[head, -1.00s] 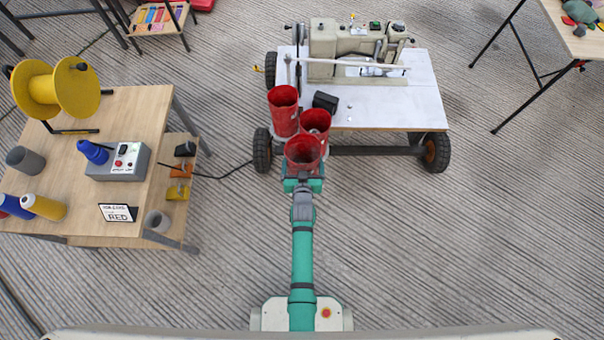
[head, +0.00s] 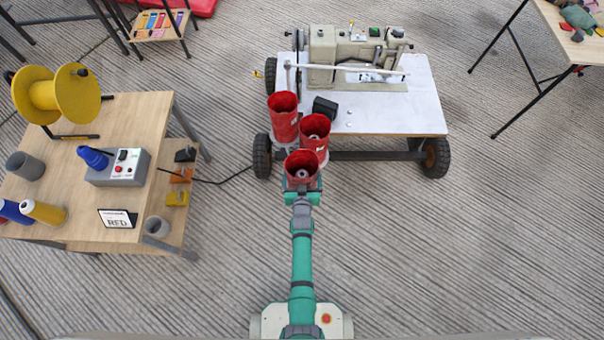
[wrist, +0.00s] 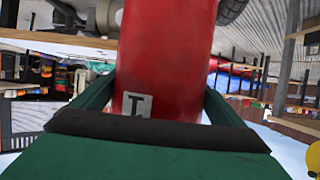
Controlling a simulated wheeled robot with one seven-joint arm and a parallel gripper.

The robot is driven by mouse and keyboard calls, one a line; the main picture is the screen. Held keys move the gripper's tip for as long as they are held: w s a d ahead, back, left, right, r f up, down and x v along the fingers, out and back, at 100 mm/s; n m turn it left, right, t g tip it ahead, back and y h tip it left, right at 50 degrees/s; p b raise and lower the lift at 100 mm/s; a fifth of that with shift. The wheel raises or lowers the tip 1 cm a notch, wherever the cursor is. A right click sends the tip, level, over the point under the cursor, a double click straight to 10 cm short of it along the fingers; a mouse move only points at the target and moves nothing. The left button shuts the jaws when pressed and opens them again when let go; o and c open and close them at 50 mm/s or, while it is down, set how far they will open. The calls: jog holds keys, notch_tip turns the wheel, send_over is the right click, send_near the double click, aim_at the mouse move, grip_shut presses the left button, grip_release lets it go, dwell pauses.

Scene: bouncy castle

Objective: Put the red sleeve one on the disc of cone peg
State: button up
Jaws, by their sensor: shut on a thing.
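My gripper (head: 302,184) is shut on a red sleeve (head: 302,166), an open-topped cylinder held roughly upright just off the cart's front left corner. In the wrist view the same sleeve (wrist: 165,50) stands between the fingers, with a white label (wrist: 136,105) bearing a dark mark like an upside-down 1 or a T. Two more red sleeves, one at the back (head: 284,118) and one in the middle (head: 315,128), stand at the cart's left end. A pale disc (head: 279,139) shows partly under the back one. I cannot tell for certain which part is the cone peg.
The white cart (head: 400,118) carries a sewing machine (head: 340,55) and a black block (head: 324,106). The left table (head: 150,115) holds a yellow spool (head: 45,95), a blue cone (head: 93,157) on a grey box and a RED sign (head: 117,218). The floor right of my arm is clear.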

jog(key=o, duration=0.8)
jog(key=shift+f, duration=0.1)
jog(key=w+r+v, duration=0.1)
jog(key=r+v, duration=0.1)
jog(key=v, duration=1.3)
jog(key=r+v, duration=0.2)
jog(key=v, duration=1.3)
jog(key=s+r+t, duration=0.1)
jog(key=s+r, duration=0.4)
jog(key=r, duration=0.5)
jog(key=s+r, duration=0.6)
jog(key=r, duration=0.4)
jog(key=shift+t, duration=0.4)
jog(key=shift+r, duration=0.15)
